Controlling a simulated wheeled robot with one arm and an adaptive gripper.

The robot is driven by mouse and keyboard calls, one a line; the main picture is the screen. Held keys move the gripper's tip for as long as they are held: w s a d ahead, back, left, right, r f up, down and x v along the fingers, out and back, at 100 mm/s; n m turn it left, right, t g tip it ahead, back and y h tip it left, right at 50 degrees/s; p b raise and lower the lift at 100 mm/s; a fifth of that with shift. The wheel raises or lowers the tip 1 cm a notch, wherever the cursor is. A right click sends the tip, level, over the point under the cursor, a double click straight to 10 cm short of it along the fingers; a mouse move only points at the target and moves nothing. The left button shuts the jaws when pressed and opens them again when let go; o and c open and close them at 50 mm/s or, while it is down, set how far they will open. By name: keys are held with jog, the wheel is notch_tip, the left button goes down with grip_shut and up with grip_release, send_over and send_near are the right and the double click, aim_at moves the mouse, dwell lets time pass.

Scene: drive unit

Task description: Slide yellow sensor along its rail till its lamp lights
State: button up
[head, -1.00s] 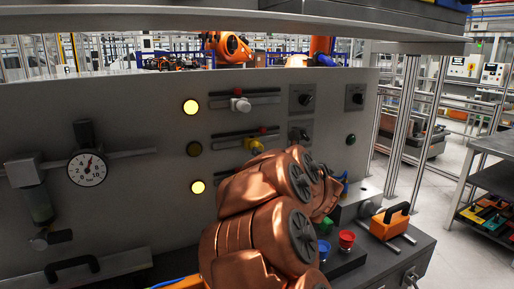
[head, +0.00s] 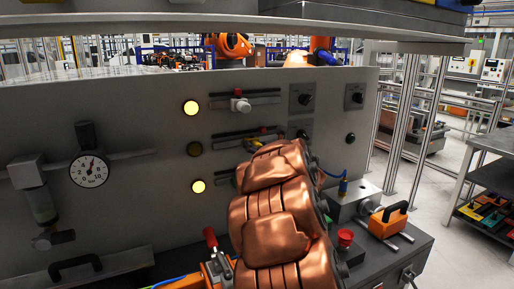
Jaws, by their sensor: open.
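The middle rail (head: 228,135) runs across the grey panel, with a dark lamp (head: 194,149) at its left. The yellow sensor is hidden or nearly hidden behind my copper-coloured arm, which covers the right part of this rail. The rail above (head: 220,104) carries a white-grey sensor (head: 240,105), and its lamp (head: 191,108) is lit yellow. The lowest lamp (head: 198,186) is also lit; most of its rail is behind my arm. My gripper is not visible; the arm hides that area, so its contact with the sensor cannot be seen.
A pressure gauge (head: 90,169) is on the panel's left. Rotary switches (head: 302,97) are at the right. A red button (head: 345,237) and an orange block with a black handle (head: 389,221) are on the bench. A red-handled lever (head: 210,238) stands left of my arm.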

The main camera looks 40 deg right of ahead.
jog(key=shift+c, duration=0.3)
grip_shut()
dwell(0.3)
jog(key=shift+s+d+r+b, duration=0.1)
jog(key=shift+s+d+b, duration=0.2)
jog(key=shift+d, duration=0.4)
jog(key=shift+s+d+b, duration=0.15)
jog(key=shift+d+b, duration=0.25)
jog(key=shift+d, duration=0.3)
jog(key=shift+s+d+r+b, duration=0.1)
jog(key=shift+s+d+b, duration=0.2)
jog(key=shift+d, duration=0.4)
jog(key=shift+o, duration=0.3)
grip_release()
jog(key=shift+f, duration=0.15)
